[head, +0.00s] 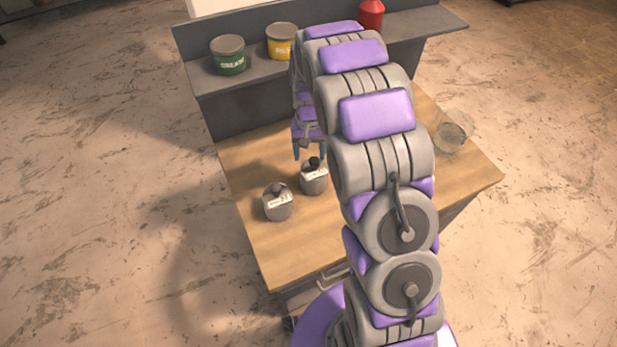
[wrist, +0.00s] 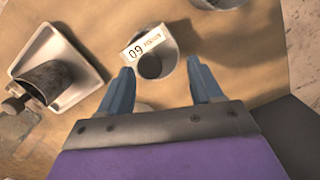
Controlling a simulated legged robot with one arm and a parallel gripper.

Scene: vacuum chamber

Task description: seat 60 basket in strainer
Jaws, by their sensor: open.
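The 60 basket (head: 313,181) is a small grey cylinder with a white label and a dark round knob, standing upright on the table. In the wrist view, the 60 basket (wrist: 168,62) shows its label upside down. My gripper (head: 309,151) is just above it, fingers pointing down. In the wrist view my gripper (wrist: 160,67) is open, with the basket between and a little beyond the fingertips; I cannot tell if they touch. What looks like the strainer (wrist: 47,83), a dark open cylinder with a side fitting, lies in a metal tray (wrist: 62,47). My arm hides it in the head view.
A second similar labelled basket (head: 278,207) stands nearer and left; it also shows in the wrist view (wrist: 217,4). A clear round container (head: 452,137) is at the table's right. Green (head: 229,58), yellow (head: 281,43) and red (head: 371,15) containers stand on the back shelf.

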